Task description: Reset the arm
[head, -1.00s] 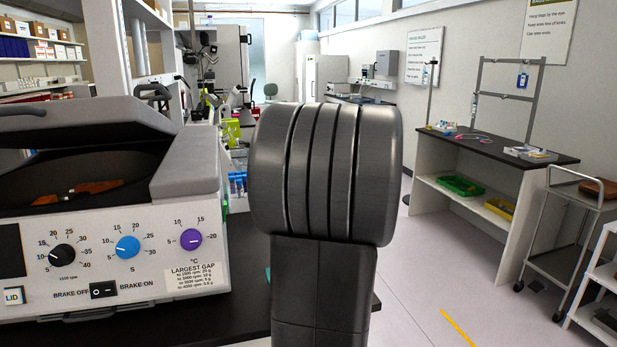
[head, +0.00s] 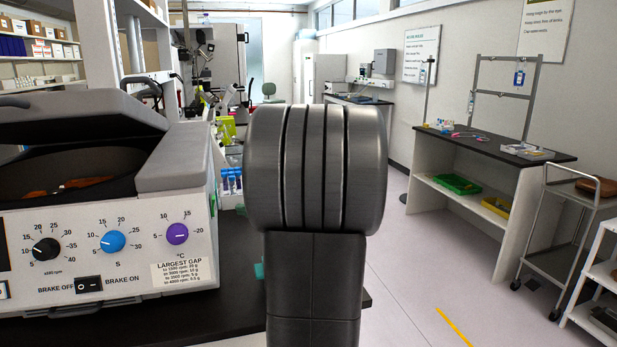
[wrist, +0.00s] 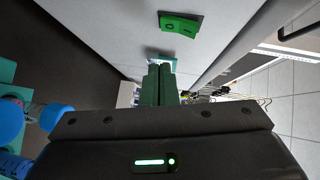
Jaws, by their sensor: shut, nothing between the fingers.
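My arm's dark grey joint fills the middle of the head view, and my gripper is hidden from that view. In the wrist view my gripper (wrist: 160,84) shows at the centre, its two green fingers together with nothing between them. The fingers point away from the camera, along a pale surface. A green rocker switch (wrist: 180,24) on that surface lies beyond the fingertips. I cannot tell whether the fingertips touch anything.
A centrifuge (head: 60,230) with its lid raised stands on the black bench at the left. Blue-capped tubes (wrist: 30,122) show at the left of the wrist view. A side table (head: 490,145) and a trolley (head: 560,235) stand at the right. The floor between is clear.

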